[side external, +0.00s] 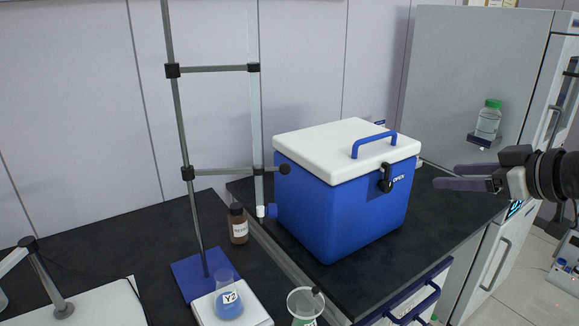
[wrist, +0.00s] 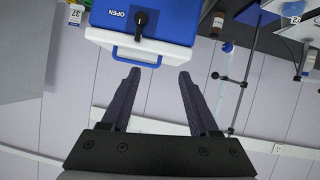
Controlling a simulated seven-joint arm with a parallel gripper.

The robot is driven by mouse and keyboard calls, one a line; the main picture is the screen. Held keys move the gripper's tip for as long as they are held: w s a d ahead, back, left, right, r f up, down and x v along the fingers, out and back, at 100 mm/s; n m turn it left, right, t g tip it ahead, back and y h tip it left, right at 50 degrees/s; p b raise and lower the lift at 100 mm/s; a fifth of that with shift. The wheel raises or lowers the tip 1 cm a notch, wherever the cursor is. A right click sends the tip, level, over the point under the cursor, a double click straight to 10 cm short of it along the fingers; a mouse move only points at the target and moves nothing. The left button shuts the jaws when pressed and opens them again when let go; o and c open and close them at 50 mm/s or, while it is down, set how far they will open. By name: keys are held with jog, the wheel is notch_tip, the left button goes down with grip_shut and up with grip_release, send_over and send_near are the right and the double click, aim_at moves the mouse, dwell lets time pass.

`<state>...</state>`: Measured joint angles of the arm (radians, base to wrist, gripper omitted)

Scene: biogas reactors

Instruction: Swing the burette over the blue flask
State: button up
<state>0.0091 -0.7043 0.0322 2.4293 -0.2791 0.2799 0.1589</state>
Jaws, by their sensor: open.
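The burette (side external: 255,120) is a tall clear tube held upright by two clamp arms on a dark stand (side external: 182,130) with a blue base. Its lower end has a blue stopcock (side external: 271,211) beside the cool box, right of and behind the flask. The blue flask (side external: 229,300) holds blue liquid, bears a label, and sits on a white plate (side external: 255,318) in front of the stand. My gripper (side external: 445,175) is open and empty, right of the cool box and well away from the burette. In the wrist view its fingers (wrist: 159,75) are apart with nothing between them.
The blue cool box (side external: 335,215) with white lid and handle stands between my gripper and the burette. A brown bottle (side external: 238,224) stands by the stand. A labelled glass vessel (side external: 305,306) is at the front. A green-capped bottle (side external: 488,120) sits on a shelf at right.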

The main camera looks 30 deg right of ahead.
jog(key=w+a+r+n+t+y, duration=0.5)
jog(key=w+a+r+n+y, duration=0.4)
jog(key=w, duration=0.3)
jog(key=w+d+f+n+g+y, duration=0.1)
jog(key=w+d+f+g+y, duration=0.15)
jog(key=f, duration=0.45)
jog(key=w+d+f+n+g+y, duration=0.1)
jog(key=w+f+n+g+y, duration=0.1)
jog(key=f+g+y, duration=0.35)
jog(key=w+a+f+t+h, duration=0.1)
jog(key=w+a, duration=0.8)
jog(key=a, duration=0.1)
jog(key=shift+a+f+t+h, duration=0.3)
jog(key=shift+a+h, duration=0.1)
grip_shut()
